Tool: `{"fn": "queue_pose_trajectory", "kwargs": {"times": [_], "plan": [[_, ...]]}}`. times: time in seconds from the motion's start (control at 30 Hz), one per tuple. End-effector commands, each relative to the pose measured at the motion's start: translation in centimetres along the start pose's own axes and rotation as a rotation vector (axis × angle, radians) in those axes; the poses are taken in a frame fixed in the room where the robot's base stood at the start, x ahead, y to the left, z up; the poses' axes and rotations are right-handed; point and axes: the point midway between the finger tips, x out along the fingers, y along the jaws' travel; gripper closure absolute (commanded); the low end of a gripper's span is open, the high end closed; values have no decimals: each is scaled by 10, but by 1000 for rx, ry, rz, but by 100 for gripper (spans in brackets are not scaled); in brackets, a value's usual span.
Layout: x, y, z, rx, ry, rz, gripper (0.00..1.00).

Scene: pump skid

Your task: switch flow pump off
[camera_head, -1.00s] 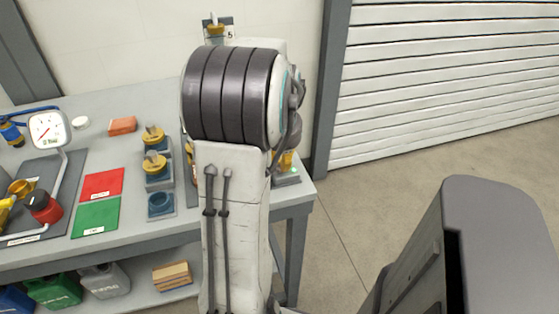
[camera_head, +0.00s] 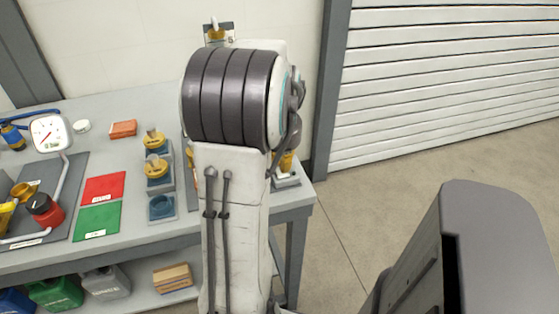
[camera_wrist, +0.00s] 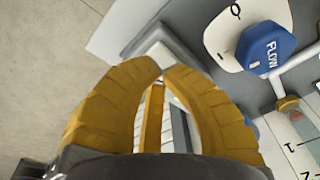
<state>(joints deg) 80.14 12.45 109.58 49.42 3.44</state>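The blue part lettered FLOW (camera_wrist: 265,48) shows at the upper right of the wrist view. It sits on a white plate (camera_wrist: 222,40) with a "0"-like mark. My gripper (camera_wrist: 162,67) is at the middle of the wrist view, left of and apart from the FLOW part. Its yellow fingers bow outward and their tips nearly meet, with nothing clearly held. A grey-white block (camera_wrist: 152,45) lies just beyond the tips. In the head view my arm hides most of this area; a yellow piece shows beside it near the bench's right end.
A white panel marked 1 and 2 (camera_wrist: 296,146) is at the wrist view's lower right. Open floor lies right of the bench.

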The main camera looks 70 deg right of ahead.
Motion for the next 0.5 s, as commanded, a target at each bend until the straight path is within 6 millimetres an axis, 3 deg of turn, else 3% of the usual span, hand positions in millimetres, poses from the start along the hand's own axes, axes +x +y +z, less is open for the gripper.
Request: {"fn": "queue_pose_trajectory", "kwargs": {"times": [0.5], "plan": [[-40,0,-6,0,1,0,100]]}}
